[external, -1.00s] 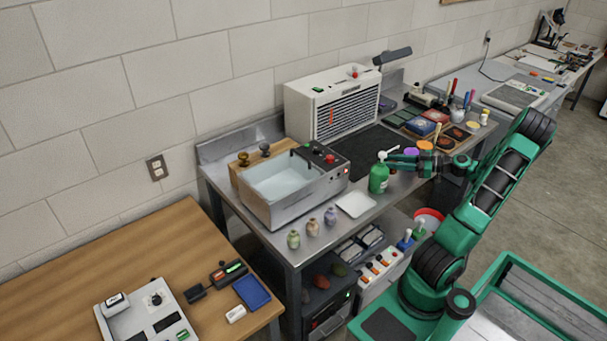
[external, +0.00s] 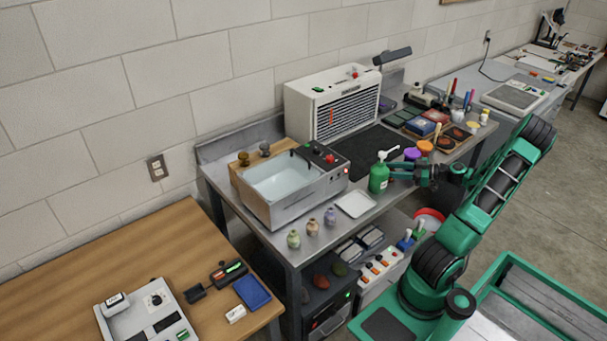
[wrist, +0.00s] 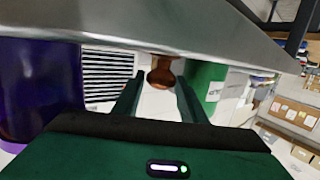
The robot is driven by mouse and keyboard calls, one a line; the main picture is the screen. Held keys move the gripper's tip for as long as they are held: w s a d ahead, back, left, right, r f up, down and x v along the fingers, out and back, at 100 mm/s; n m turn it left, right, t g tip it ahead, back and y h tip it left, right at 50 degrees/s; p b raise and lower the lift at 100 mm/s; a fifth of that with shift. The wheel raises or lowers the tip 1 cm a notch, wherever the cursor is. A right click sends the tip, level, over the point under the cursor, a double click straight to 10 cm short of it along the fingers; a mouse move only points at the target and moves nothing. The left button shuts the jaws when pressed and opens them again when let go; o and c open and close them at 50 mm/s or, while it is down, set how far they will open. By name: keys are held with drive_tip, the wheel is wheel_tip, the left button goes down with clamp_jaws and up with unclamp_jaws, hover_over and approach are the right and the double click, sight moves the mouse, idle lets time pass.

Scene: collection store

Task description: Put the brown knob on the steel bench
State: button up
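The brown knob (wrist: 161,76) is a small rounded copper-brown piece. In the wrist view, which looks upside down, it stands against the steel bench surface (wrist: 190,30), between the tips of my gripper (wrist: 159,88). My gripper is open, with a gap on both sides of the knob. In the external view my gripper (external: 398,171) is low over the bench (external: 300,234), right of the green pump bottle (external: 378,178). I cannot make out the knob there; the gripper may hide it.
A purple-lidded jar (external: 412,153) and an orange-lidded jar (external: 425,147) stand just behind my gripper. The purple jar (wrist: 40,85) is close in the wrist view. A white tray (external: 355,204) and small vases (external: 312,227) lie to the left.

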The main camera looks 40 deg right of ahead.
drive_tip(key=v, duration=1.2)
drive_tip(key=shift+f, duration=0.1)
idle(0.4)
